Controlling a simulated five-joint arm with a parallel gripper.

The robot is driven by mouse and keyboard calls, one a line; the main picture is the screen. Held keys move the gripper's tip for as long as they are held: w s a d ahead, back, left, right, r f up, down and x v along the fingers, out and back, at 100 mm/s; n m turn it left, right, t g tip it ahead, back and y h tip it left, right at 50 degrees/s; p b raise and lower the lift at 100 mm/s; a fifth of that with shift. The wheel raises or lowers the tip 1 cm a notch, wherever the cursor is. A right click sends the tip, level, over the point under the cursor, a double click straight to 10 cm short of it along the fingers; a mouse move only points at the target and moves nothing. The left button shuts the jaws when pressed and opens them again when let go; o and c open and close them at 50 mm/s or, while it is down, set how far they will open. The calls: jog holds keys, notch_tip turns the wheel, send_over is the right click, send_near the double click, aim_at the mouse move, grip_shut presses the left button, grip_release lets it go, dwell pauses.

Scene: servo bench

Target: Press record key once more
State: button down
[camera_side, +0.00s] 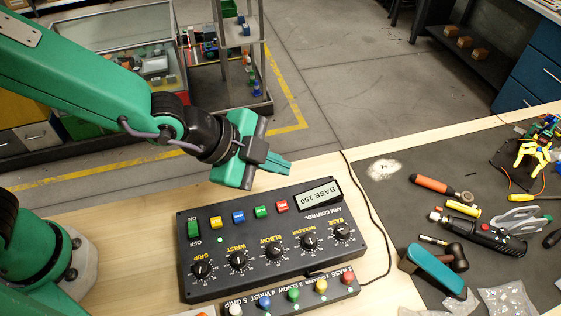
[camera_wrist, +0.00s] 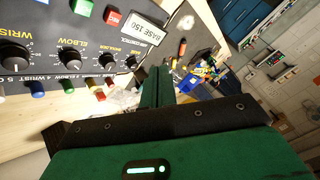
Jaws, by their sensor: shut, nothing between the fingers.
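The black control box (camera_side: 250,262) lies on the wooden bench. Its top row holds a green ON/OFF switch (camera_side: 194,229) and yellow, blue, green and red keys. The red key (camera_side: 281,206) is nearest the display (camera_side: 317,194), which reads "BASE 150". The lettering on the small keys is too small to read, so I cannot tell which is the record key. In the wrist view the red key (camera_wrist: 113,17) shows at the upper left. My gripper (camera_side: 284,164) is shut and empty, beyond the box's far edge, apart from the keys. It also shows in the wrist view (camera_wrist: 157,85).
Several knobs, including the base knob (camera_side: 341,231), stand up from the box. A strip of coloured buttons (camera_side: 293,295) lies along its near side. A black cable (camera_side: 370,205) runs to the right. The dark mat (camera_side: 400,195) holds a screwdriver (camera_side: 440,187) and other tools.

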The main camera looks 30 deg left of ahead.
jog(key=shift+f, duration=0.2)
jog(key=shift+f, duration=4.2)
jog(key=shift+a+f, duration=0.1)
jog(key=shift+f, duration=0.8)
jog(key=shift+r, duration=0.9)
jog(key=shift+r, duration=0.15)
dwell(0.3)
jog(key=shift+r, duration=2.35)
